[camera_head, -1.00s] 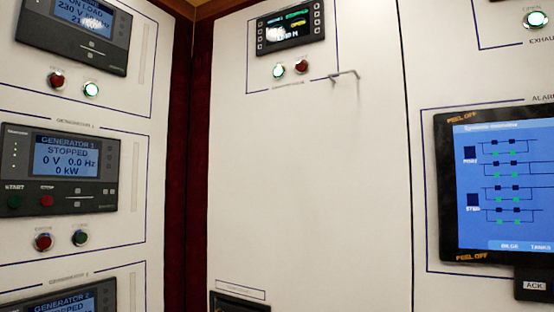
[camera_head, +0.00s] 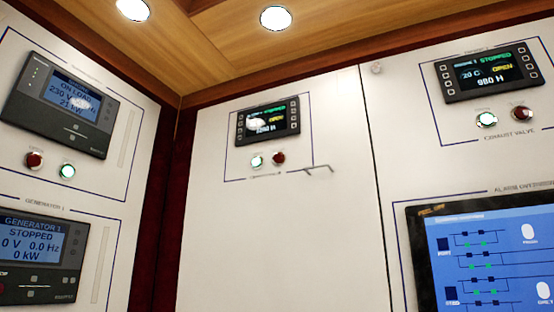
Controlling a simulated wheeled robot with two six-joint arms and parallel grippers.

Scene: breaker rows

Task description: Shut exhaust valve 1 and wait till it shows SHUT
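A small black display (camera_head: 267,122) on the middle panel reads STOPPED in green and OPEN in yellow. Below it are a bright, whitish-green button (camera_head: 257,162) and a dark red button (camera_head: 278,158); their label is too small to read. A second black display (camera_head: 487,72) on the right panel reads STOPPED, 20 C, OPEN and 980 H. Neither of my grippers is in view.
A thin metal handle (camera_head: 318,169) sticks out of the middle panel below its display. Generator displays (camera_head: 61,103) (camera_head: 38,257) fill the left panel. A large blue alarm screen (camera_head: 490,260) is at lower right. The wooden ceiling (camera_head: 350,35) has round lamps.

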